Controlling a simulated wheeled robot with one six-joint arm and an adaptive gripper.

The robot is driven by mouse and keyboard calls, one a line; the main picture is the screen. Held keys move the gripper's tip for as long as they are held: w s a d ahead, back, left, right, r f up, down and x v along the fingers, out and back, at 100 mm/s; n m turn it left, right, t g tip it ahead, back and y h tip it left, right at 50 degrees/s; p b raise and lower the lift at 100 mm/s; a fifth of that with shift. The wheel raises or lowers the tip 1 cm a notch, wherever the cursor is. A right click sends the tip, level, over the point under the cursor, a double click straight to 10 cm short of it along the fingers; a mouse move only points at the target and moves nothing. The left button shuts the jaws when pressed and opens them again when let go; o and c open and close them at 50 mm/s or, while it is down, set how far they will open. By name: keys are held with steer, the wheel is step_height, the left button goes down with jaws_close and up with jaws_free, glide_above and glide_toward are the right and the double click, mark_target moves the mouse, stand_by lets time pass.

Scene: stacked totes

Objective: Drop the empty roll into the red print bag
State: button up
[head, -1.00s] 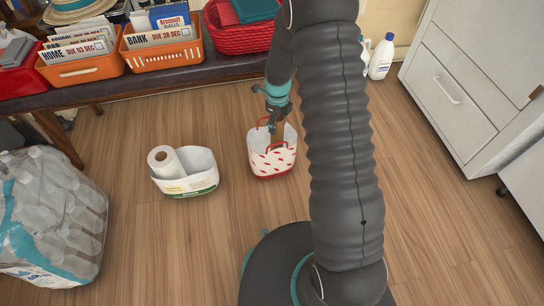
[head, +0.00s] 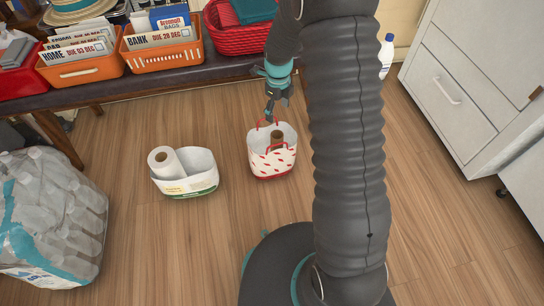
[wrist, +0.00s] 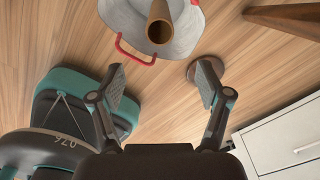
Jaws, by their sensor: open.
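The red print bag (head: 271,165) is white with red marks and red handles, and it stands on the floor. The brown empty roll (head: 277,139) is inside it, its end showing in the opening. My gripper (head: 270,114) is above the back of the bag, apart from the roll. In the wrist view my gripper (wrist: 161,78) has its fingers spread with nothing between them. The roll (wrist: 159,27) points its open end at the camera inside the grey-white bag (wrist: 182,45), ahead of the fingertips. The roll's lower end is hidden.
A white bin (head: 200,162) with a paper roll (head: 163,160) in it stands left of the bag. A bottle pack (head: 50,225) is at far left. A dark bench (head: 150,75) with baskets runs behind, and a white cabinet (head: 470,90) is at right.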

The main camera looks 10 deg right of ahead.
steer(key=shift+r, duration=2.35)
